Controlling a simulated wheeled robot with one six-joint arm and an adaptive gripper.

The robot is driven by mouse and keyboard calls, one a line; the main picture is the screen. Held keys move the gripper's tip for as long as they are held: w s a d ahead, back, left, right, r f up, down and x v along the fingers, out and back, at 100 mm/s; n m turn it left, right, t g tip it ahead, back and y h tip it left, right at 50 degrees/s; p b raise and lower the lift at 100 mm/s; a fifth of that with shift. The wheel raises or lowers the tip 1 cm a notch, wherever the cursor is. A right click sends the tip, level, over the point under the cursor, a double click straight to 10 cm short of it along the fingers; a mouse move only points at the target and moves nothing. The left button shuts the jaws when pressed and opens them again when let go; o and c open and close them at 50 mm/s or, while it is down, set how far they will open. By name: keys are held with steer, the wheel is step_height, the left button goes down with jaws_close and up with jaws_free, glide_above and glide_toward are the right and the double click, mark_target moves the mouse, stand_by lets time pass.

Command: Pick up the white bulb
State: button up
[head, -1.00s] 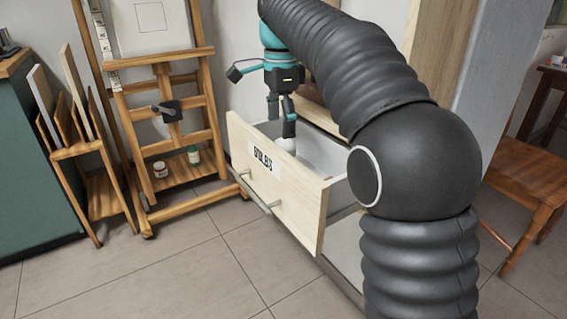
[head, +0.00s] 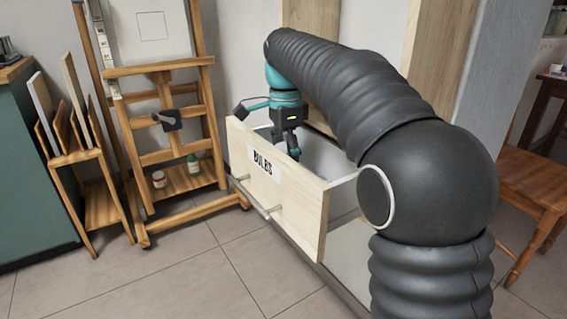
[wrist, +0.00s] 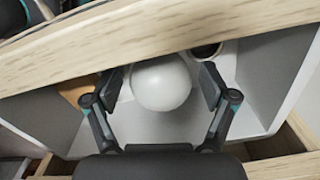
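The white bulb (wrist: 161,82) lies inside the open drawer (head: 277,187), whose wooden front is labelled BULBS. In the wrist view the round bulb sits between the two fingers of my gripper (wrist: 161,88), with a small gap on each side. My gripper is open around it. In the head view my gripper (head: 293,152) reaches down into the drawer. Its fingertips and the bulb are hidden there behind the drawer front.
The drawer's wooden front edge (wrist: 150,40) crosses the wrist view close to my fingers. A dark round thing (wrist: 206,51) lies beside the right finger. A wooden easel (head: 165,130) stands left of the drawer, a wooden chair (head: 530,190) right. The floor in front is clear.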

steer(key=c, duration=1)
steer(key=shift+c, duration=0.2)
